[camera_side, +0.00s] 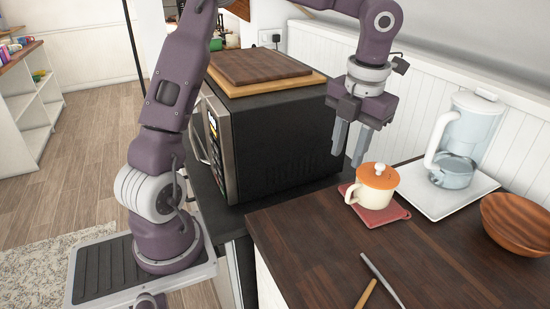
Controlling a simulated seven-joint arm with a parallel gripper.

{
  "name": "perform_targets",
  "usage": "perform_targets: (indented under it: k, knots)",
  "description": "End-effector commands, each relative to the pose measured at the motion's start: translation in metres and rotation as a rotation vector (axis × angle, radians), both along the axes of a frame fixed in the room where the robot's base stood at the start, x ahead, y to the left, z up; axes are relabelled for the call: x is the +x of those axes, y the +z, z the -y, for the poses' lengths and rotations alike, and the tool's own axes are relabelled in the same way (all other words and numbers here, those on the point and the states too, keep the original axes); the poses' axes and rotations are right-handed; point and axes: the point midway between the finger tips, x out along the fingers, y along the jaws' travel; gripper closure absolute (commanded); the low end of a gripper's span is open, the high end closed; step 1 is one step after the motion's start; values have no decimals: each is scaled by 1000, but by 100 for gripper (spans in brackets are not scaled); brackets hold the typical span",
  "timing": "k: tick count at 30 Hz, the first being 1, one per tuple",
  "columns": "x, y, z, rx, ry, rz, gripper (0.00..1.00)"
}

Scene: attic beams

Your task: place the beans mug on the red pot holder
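A cream mug (366,195) with an orange top and a pale knob stands upright on the red pot holder (398,212), which lies on the dark wooden counter. It is the only mug in view; I take it as the beans mug, though no beans mark is readable. Its handle points left, towards the pot holder's left edge. My gripper (347,160) hangs above and to the left of the mug in the picture, fingers pointing down. The fingers are apart with nothing between them, and they do not touch the mug.
A dark microwave (285,145) with wooden boards (258,68) on top stands left of the counter. A clear pitcher (468,130) stands on a white tray (432,207) behind the mug. A wooden bowl (518,222) is at right. Two slim utensils (382,280) lie in front.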

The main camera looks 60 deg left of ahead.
Motion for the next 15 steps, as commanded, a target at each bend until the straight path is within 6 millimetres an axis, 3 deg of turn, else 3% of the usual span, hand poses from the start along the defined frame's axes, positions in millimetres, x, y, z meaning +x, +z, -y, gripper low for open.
perform_targets:
  k: [3,6,9,12,15]
  knots:
    - [-54,16,7,126,528,146,68]
    - [-103,30,7,86,1119,345,68]
    - [-149,39,6,-129,1743,495,68]
    - [-182,40,8,-414,2254,479,68]
    - [-200,39,12,-624,2579,361,68]
